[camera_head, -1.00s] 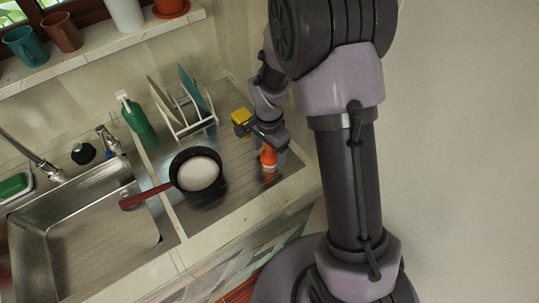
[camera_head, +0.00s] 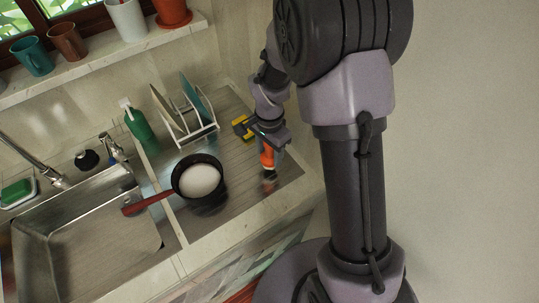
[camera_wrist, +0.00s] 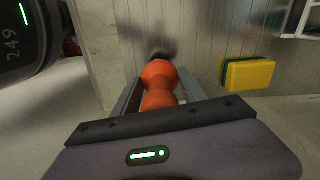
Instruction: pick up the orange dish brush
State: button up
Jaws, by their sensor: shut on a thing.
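The orange dish brush (camera_head: 267,158) is at the right end of the metal drainboard. My gripper (camera_head: 268,146) is shut on its orange handle from above, and the dark bristle end points down. In the wrist view the orange brush (camera_wrist: 158,82) sits between the two grey fingers of my gripper (camera_wrist: 158,95). Its dark bristles look blurred over the ribbed drainboard. I cannot tell for sure whether the bristles touch the surface.
A yellow and green sponge (camera_head: 241,127) lies just left of my gripper. A dark pan (camera_head: 199,181) with a red handle stands left on the drainboard. Behind are a dish rack (camera_head: 186,122) with plates and a green bottle (camera_head: 137,124). The sink (camera_head: 95,235) is further left.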

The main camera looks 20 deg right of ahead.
jog(key=s+a+r, duration=0.1)
jog(key=s+a, duration=0.8)
jog(key=s, duration=0.3)
jog(key=shift+s+a+r+p, duration=0.3)
jog(key=shift+s+a+p, duration=0.05)
jog(key=shift+a, duration=0.05)
